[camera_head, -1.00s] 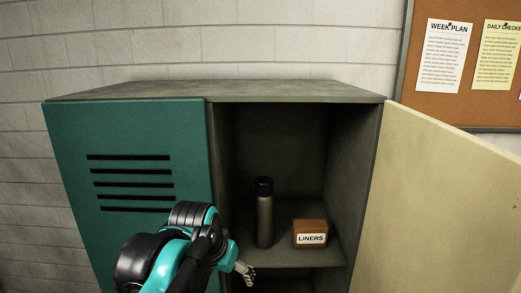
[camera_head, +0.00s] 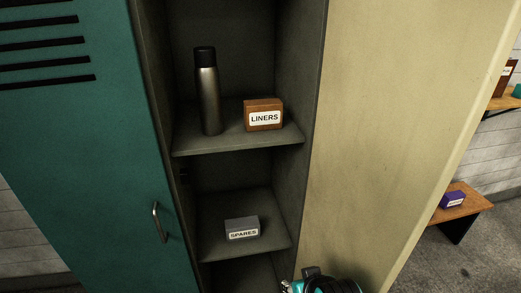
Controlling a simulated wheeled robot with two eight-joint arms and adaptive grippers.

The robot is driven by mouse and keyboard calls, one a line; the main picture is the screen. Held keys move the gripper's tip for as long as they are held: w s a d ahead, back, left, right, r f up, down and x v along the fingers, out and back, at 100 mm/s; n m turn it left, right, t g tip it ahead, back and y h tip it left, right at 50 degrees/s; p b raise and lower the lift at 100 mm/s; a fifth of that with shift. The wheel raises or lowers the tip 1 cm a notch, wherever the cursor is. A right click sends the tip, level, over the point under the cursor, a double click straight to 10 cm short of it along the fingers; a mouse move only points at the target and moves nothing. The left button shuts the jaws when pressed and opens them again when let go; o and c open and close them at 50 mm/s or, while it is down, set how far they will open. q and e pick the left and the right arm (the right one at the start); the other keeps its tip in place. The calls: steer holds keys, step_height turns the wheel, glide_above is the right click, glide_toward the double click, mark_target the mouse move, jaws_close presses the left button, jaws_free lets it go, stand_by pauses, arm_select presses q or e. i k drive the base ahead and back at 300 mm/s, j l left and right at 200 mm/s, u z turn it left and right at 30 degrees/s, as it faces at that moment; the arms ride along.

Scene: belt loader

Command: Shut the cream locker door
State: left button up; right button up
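The cream locker door (camera_head: 405,120) stands wide open on the right, hinged at the right edge of the locker opening. Its broad face fills much of the right side of the view. The open compartment (camera_head: 232,172) behind the opening is in plain sight. A teal and black part of one of my arms shows at the bottom edge, in front of the door's lower part. I cannot make out gripper fingers on it, and I cannot tell whether it touches the door. No gripper shows clearly.
The teal door (camera_head: 90,150) on the left is shut, with a metal handle (camera_head: 159,222). A flask (camera_head: 208,95) and a LINERS box (camera_head: 263,115) stand on the upper shelf, a SPARES box (camera_head: 242,228) below. A bench (camera_head: 465,203) with a purple box (camera_head: 453,199) stands beyond the cream door.

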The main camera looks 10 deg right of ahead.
mark_target(406, 87)
steer(key=k+l+u, duration=0.2)
steer(key=k, duration=0.3)
steer(key=k+l+u, duration=0.1)
steer(key=l, duration=0.3)
steer(key=k+l, duration=0.15)
steer(key=l, duration=0.2)
steer(key=l+u, duration=0.15)
steer(key=l, duration=0.85)
steer(key=l+u, duration=0.15)
steer(key=l, duration=0.85)
steer(key=k, duration=0.05)
